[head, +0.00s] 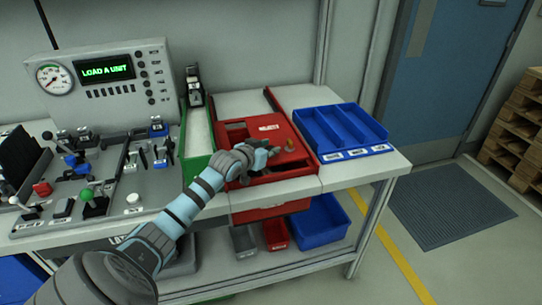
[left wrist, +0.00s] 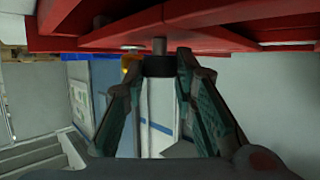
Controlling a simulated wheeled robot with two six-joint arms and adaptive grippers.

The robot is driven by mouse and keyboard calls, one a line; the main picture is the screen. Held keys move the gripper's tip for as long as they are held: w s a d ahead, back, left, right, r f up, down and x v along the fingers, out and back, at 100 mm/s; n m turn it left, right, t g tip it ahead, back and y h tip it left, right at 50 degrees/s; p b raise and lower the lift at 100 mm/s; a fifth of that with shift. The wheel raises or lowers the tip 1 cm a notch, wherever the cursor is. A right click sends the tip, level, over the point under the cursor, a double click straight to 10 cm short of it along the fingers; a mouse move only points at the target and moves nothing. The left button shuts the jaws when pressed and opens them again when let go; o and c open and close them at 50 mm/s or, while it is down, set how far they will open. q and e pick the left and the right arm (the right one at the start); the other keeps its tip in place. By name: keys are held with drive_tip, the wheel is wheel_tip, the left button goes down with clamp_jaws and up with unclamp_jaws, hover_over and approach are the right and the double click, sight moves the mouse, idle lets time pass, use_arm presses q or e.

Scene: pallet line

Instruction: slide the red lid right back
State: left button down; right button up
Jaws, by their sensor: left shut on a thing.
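The red lid (head: 285,132), with a white label, lies on the red box (head: 270,212) set into the bench. Dark gaps show beside the lid at its left. My left gripper (head: 272,152) reaches over the front part of the lid from the left. In the left wrist view my left gripper (left wrist: 160,68) is shut on a dark knob (left wrist: 158,66) on a short grey stem, which joins a red surface (left wrist: 200,30). The gripper hides the knob in the head view. My right gripper is not in view.
A blue divided tray (head: 343,112) stands right of the red box. A green-sided bin (head: 196,165) stands at its left. A control panel (head: 105,82) and several levers are further left. The bench strip behind the lid (head: 240,102) looks clear.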

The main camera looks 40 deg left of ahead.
use_arm(q)
drive_tip(key=c, duration=1.3)
unclamp_jaws()
drive_tip(key=v, duration=0.7)
drive_tip(key=shift+s, duration=0.25)
drive_tip(key=shift+d+r, duration=0.15)
drive_tip(key=shift+r, duration=0.05)
